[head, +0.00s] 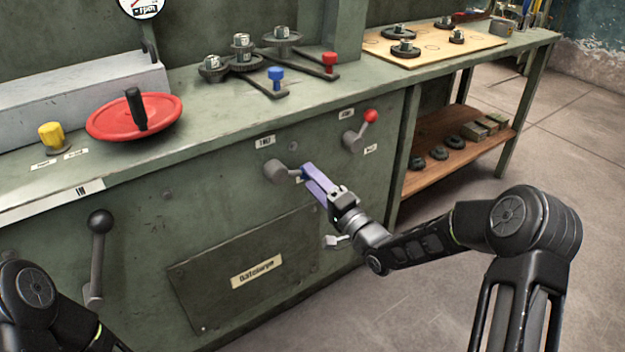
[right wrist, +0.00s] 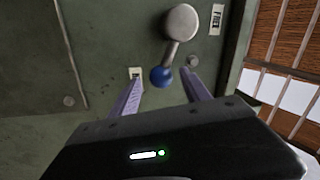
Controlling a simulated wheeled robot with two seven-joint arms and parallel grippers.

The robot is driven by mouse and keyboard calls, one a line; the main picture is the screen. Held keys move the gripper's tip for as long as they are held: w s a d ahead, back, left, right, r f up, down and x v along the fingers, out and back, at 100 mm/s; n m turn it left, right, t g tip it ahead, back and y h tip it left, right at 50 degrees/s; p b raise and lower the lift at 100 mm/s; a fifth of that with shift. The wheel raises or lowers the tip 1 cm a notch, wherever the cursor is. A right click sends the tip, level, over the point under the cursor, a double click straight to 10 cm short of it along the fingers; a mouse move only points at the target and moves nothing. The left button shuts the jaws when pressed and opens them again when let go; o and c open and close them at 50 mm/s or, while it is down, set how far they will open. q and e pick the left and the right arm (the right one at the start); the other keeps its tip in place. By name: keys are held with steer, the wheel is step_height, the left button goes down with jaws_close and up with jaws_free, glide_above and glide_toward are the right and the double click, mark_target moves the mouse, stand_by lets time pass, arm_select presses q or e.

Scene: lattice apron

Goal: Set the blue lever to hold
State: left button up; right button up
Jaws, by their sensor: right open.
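The blue lever has a grey round hub (head: 277,171) on the green cabinet front. In the head view its knob is mostly hidden behind my gripper. In the right wrist view the hub (right wrist: 181,22) and short arm lead to a blue ball knob (right wrist: 161,77). My right gripper (head: 306,173) is open at the lever. In the right wrist view its purple fingers (right wrist: 162,78) stand on either side of the knob, with gaps visible. Small labels (head: 265,141) (right wrist: 135,74) sit near the lever; I cannot read them surely. My left gripper is out of view.
A red-knobbed lever (head: 369,117) is up and right of the blue one. A hatch panel (head: 225,285) lies below left, a black-knobbed lever (head: 99,222) at far left. The bench top holds a red handwheel (head: 105,124) and blue knob (head: 276,74). Floor at right is clear.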

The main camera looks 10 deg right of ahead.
steer(key=p+v, duration=0.1)
steer(key=v, duration=0.6)
stand_by(0.4)
